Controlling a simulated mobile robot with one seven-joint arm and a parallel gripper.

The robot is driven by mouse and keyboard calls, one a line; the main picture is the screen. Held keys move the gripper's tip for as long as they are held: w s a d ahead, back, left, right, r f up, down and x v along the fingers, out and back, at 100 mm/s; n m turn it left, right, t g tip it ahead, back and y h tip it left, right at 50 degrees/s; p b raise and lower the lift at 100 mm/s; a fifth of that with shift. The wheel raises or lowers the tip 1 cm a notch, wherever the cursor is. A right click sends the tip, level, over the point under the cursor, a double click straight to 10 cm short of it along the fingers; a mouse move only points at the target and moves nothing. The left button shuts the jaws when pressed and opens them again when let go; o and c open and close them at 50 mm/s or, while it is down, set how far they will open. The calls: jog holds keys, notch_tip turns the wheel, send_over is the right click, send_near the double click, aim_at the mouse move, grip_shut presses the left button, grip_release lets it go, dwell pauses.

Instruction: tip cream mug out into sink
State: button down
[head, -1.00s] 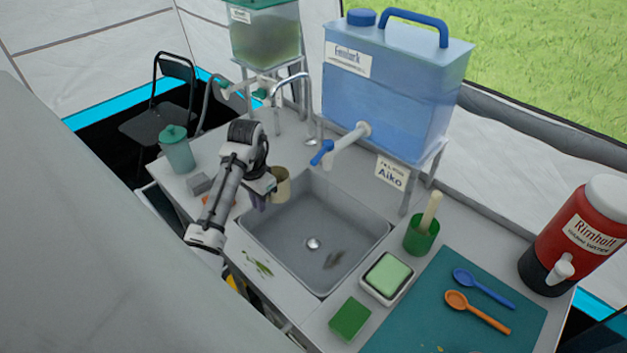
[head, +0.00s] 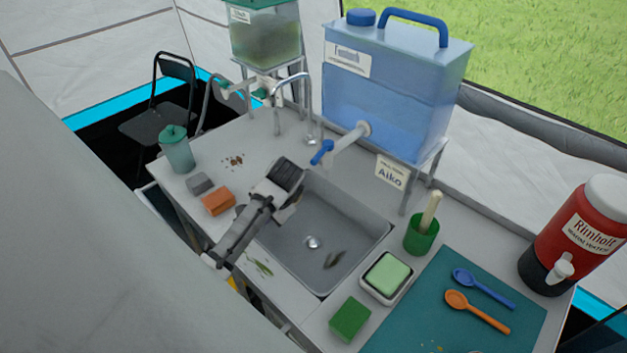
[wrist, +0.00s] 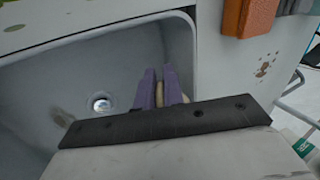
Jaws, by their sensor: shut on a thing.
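My gripper (wrist: 160,75) has purple fingers and is over the left part of the steel sink (head: 345,215). The fingers are shut on the cream mug (wrist: 159,93), of which only a thin cream strip shows between them in the wrist view. In the head view my arm's end hides the mug and the fingers. I cannot tell the mug's tilt or what is in it. The sink also shows in the wrist view (wrist: 70,85), with its round drain and a dark scrap beside it.
An orange block (head: 218,201) and a grey block (head: 199,184) lie left of the sink. Brown crumbs (head: 233,161) lie behind them. A blue water container (head: 390,100) with a tap stands behind the sink. A soap dish (head: 388,277) and green sponge (head: 350,319) are at the right.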

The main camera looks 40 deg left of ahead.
jog(key=d+r+y+b, duration=0.1)
jog(key=y+b, duration=0.2)
jog(key=b, duration=0.2)
jog(key=d+y+b, duration=0.1)
jog(key=y+b, duration=0.3)
jog(key=b, duration=0.1)
jog(key=d+r+y+b, duration=0.1)
jog(key=d+y+b, duration=0.1)
jog(key=y+b, duration=0.2)
jog(key=shift+r+b, duration=0.35)
jog(key=shift+b, duration=0.55)
